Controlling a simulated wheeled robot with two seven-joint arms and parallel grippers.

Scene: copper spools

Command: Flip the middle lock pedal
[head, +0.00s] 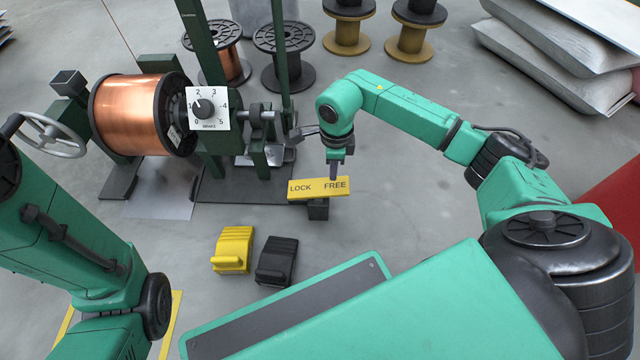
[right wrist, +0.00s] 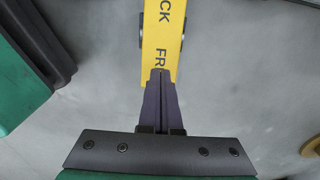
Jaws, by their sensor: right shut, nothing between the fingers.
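The lock pedal is a yellow bar (head: 313,190) marked LOCK at its left end and FREE at its right end, on a small dark block (head: 318,210) near the floor. It also shows in the right wrist view (right wrist: 162,30), running up from the fingertips. My right gripper (head: 334,175) points down with its fingers together and empty. Its tips are at the FREE end, and in the right wrist view the fingertips (right wrist: 160,74) overlap that end. I cannot tell whether they touch it or how the bar tilts. My left gripper is out of view.
A yellow pedal (head: 233,249) and a black pedal (head: 277,260) stand on the floor in front. Behind are a copper spool (head: 130,115) on a green stand and a brake dial (head: 207,108). More spools and pale sacks (head: 560,60) lie farther back.

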